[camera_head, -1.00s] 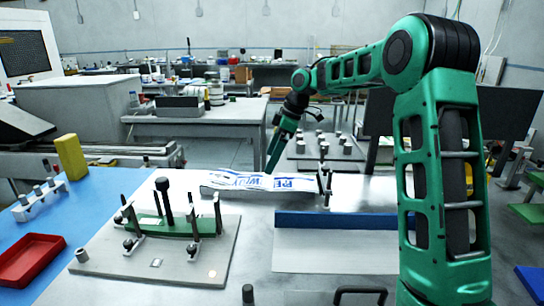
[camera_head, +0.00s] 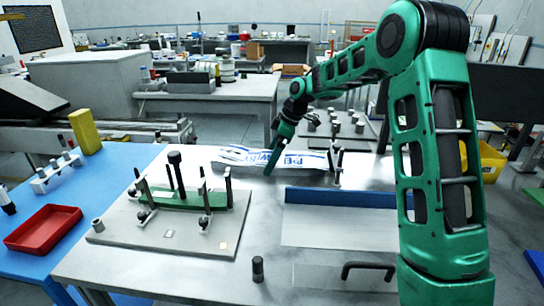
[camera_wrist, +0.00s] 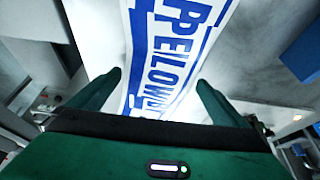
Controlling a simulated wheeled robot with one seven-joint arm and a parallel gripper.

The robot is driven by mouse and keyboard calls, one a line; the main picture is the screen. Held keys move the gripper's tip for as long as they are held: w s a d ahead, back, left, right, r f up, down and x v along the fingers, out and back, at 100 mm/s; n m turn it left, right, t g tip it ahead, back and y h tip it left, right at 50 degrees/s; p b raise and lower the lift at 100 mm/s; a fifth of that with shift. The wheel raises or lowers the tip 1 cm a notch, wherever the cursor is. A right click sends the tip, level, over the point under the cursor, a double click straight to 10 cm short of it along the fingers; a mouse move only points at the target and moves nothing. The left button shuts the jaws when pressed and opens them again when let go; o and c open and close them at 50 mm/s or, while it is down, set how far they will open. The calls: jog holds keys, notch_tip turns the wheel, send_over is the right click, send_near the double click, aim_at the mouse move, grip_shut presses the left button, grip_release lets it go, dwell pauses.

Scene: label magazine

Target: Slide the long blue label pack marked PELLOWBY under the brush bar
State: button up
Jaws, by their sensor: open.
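The label pack (camera_head: 235,155) is a long, white, slightly wavy strip with blue print, lying at the far edge of the metal table. In the wrist view my gripper (camera_wrist: 158,88) is open, with a finger on either side of the strip; contact cannot be told. I cannot tell surely which part is the brush bar; dark upright posts (camera_head: 336,163) stand at the pack's right end.
A grey plate (camera_head: 120,230) with a green strip and black posts stands at left. A blue bar (camera_head: 340,197) borders a pale panel (camera_head: 330,228) at right. A red tray (camera_head: 45,228) and yellow block (camera_head: 85,132) sit on the blue surface.

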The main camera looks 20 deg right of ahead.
aim_at(295, 161)
jog(key=c, duration=1.8)
jog(key=shift+s+d, duration=0.55)
jog(key=shift+d, duration=0.75)
jog(key=shift+s+d, duration=0.55)
jog(key=shift+d, duration=0.8)
jog(key=shift+s+d, duration=0.55)
jog(key=shift+d, duration=0.75)
jog(key=o, duration=1.8)
